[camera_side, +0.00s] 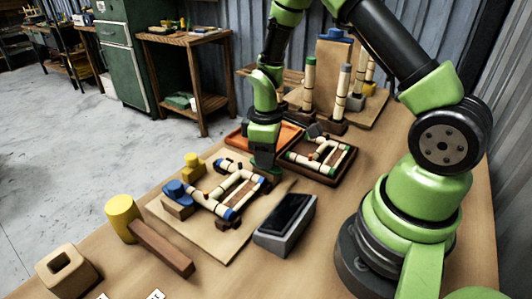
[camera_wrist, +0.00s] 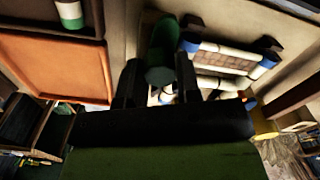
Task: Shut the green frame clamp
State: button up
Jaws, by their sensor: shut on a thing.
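A rattan frame (camera_side: 238,188) of pale poles with blue ends lies on a light board (camera_side: 205,232). It also shows in the wrist view (camera_wrist: 222,60). My gripper (camera_side: 264,160) points down over the frame's far right corner. In the wrist view my gripper (camera_wrist: 159,68) has its two dark fingers on either side of a dark green clamp part (camera_wrist: 161,52), shut on it. The part's end faces the camera. In the side view my gripper hides most of the green clamp. Whether the clamp is fully closed I cannot tell.
A blue clamp (camera_side: 177,188) stands at the frame's left end. An orange tray (camera_side: 284,138) and a dark tray with pole pieces (camera_side: 320,158) lie behind. A grey box (camera_side: 286,222) stands right of the board.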

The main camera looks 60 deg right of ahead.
jog(key=shift+m, duration=0.3)
jog(key=m, duration=0.3)
jog(key=shift+m, duration=0.3)
jog(key=m, duration=0.4)
jog(key=shift+m, duration=0.3)
jog(key=m, duration=0.4)
jog(key=shift+m, duration=2.5)
jog(key=o, duration=0.9)
